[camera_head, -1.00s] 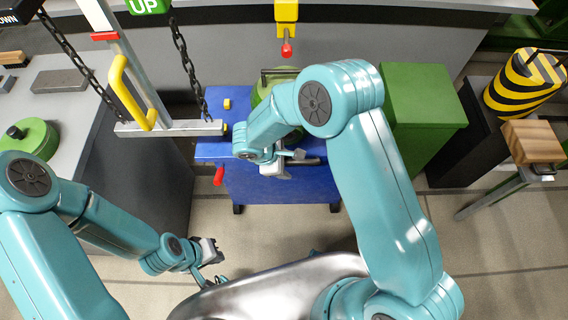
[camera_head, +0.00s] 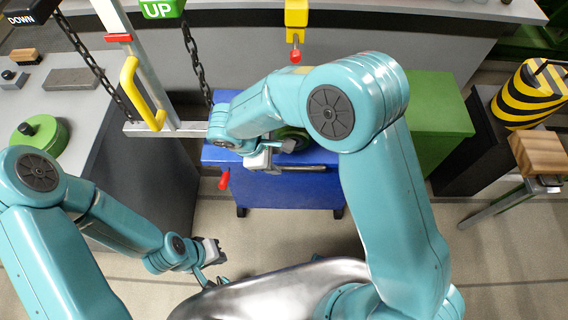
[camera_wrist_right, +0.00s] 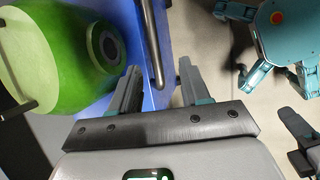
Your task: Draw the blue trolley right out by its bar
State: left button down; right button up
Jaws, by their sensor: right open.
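The blue trolley (camera_head: 285,190) stands below the grey bench, with a grey bar (camera_head: 308,167) along its near top edge. My right gripper (camera_head: 276,154) is at that edge, open. In the right wrist view the bar (camera_wrist_right: 152,45) ends near the gap between the open fingers (camera_wrist_right: 158,88); I cannot tell whether it touches them. A green cylinder (camera_wrist_right: 60,50) sits on the trolley, mostly hidden by my right arm in the head view. My left gripper (camera_head: 212,264) is low, away from the trolley; its jaw opening is unclear.
A red lever (camera_head: 223,180) sticks out at the trolley's left front. A hoist frame with a yellow handle (camera_head: 143,92) and chains stands at left. A green box (camera_head: 437,110) is right of the trolley, beside a striped cylinder (camera_head: 528,95). Floor in front is clear.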

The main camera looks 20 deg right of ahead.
jog(key=v, duration=0.5)
jog(key=shift+a+r, duration=0.1)
jog(key=shift+r, duration=0.25)
jog(key=g+y+b, duration=0.3)
jog(key=y+b, duration=0.1)
jog(key=y, duration=0.2)
send_over(290, 166)
jog(key=w+d, duration=0.1)
jog(key=w, duration=0.2)
jog(key=x, duration=0.5)
jog(key=b+x, duration=0.1)
jog(key=x, duration=0.9)
jog(key=shift+w+d+f+b, duration=0.1)
jog(key=shift+d+b, duration=0.15)
jog(key=shift+b, duration=0.1)
